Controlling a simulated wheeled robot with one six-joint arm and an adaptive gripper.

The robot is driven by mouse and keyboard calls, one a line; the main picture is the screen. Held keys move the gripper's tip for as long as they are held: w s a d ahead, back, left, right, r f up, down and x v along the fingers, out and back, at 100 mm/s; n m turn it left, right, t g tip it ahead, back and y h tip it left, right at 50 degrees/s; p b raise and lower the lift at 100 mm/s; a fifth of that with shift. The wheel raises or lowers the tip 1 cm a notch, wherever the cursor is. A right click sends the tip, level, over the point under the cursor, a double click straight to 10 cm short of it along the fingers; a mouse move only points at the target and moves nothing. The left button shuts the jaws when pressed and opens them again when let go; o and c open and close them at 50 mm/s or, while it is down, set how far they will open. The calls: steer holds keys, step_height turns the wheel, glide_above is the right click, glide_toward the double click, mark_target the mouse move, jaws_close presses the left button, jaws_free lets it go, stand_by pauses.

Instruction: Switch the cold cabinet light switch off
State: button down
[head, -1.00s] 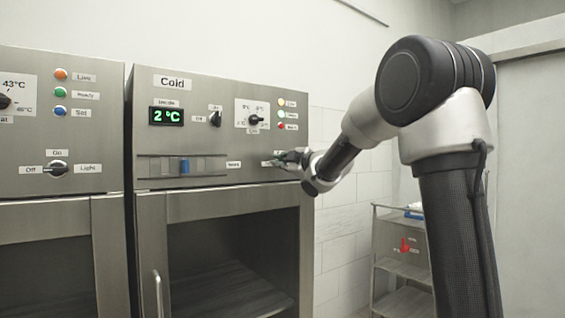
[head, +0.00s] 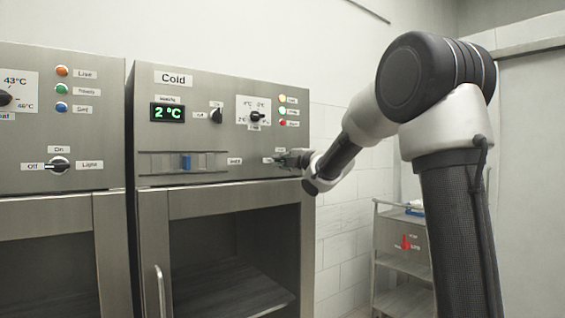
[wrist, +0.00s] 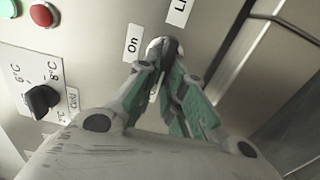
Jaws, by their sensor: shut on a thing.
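The cold cabinet (head: 215,90) stands in the middle of the head view, with a "Cold" label and a green 2 °C display. Its light switch is at the lower right of its panel, mostly covered by my gripper (head: 281,158) there. In the wrist view, the switch's dark knob (wrist: 173,45) sits on a pale round base. The "On" label (wrist: 133,42) is left of it and a partly cut-off "Li..." label (wrist: 180,10) is above. My gripper (wrist: 165,52) is shut on the knob. The fingers hide the knob's pointing direction.
Beside it, the left cabinet (head: 95,120) has its own light switch (head: 60,165). The cold panel also has a selector knob (head: 216,115), a temperature dial (head: 255,116) and a blue slider (head: 186,162). A metal cart (head: 385,240) stands behind my arm at right.

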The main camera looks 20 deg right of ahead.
steer(key=shift+f, duration=0.1)
steer(key=c, duration=1.5)
jaws_free()
steer(key=v, duration=1.2)
